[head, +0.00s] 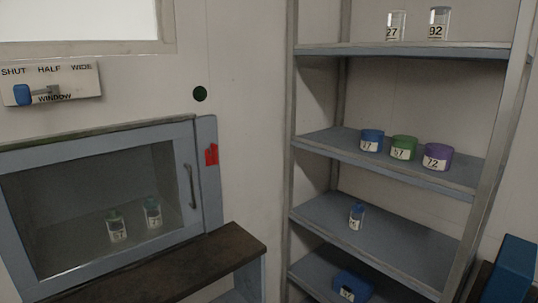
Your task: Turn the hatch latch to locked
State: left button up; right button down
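The hatch (190,160) is at the lower left of the head view, a blue-grey framed window with a vertical bar handle (191,186) near its right edge. Its door looks closed. A small red part (211,155), which looks like the latch, sits on the frame strip right of the door. Its exact turn position is too small to tell. Two small jars with green tops (116,226) (153,212) stand behind the glass. Neither of my grippers is in view.
A dark ledge (215,255) lies below the hatch. A window control plate (75,80) with a blue knob is above it. A round dark green disc (200,93) is on the wall. A metal shelf (370,48) with labelled containers stands at right, near a blue box (514,268).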

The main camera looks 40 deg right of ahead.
aim_at(213, 153)
jog(key=z, duration=0.9)
